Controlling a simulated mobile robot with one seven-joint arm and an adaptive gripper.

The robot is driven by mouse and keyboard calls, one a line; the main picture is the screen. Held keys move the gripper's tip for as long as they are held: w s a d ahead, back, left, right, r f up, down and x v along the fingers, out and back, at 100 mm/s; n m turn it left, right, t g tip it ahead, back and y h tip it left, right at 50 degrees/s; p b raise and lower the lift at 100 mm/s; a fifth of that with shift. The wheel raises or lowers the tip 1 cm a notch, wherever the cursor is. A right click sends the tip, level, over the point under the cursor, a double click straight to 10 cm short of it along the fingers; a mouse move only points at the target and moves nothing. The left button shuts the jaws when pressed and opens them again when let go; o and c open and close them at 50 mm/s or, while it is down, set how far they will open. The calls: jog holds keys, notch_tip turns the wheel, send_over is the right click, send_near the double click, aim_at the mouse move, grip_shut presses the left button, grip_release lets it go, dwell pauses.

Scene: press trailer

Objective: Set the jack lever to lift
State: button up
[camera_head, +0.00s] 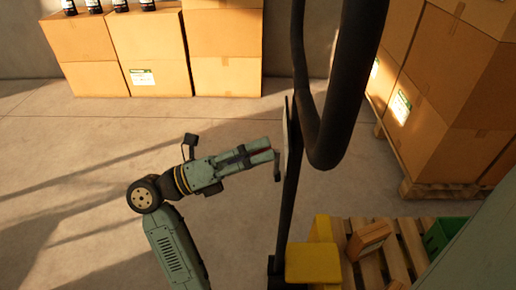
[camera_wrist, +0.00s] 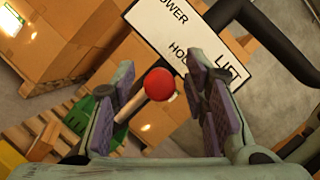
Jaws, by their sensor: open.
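The jack lever shows in the wrist view as a red ball knob (camera_wrist: 159,84) on a pale rod. The knob sits between the two spread fingers of my gripper (camera_wrist: 158,79), with a visible gap on both sides. Behind it is a white label plate (camera_wrist: 205,32) reading LOWER, HOLD and LIFT, with LIFT at the right end. The knob appears near HOLD, but its exact setting is hard to tell from this angle. In the head view my gripper (camera_head: 276,160) points right, close to the edge-on plate (camera_head: 293,140); the knob is hidden there.
A black looped handle (camera_head: 332,135) rises right of my gripper, above a yellow part (camera_head: 313,264). A wooden pallet (camera_head: 367,268) with a small box (camera_head: 368,240) and green crate (camera_head: 439,235) stands lower right. Stacked cartons (camera_head: 440,110) stand right. Floor at left is clear.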

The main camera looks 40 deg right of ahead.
jog(key=shift+c, duration=0.5)
grip_shut()
dwell(0.4)
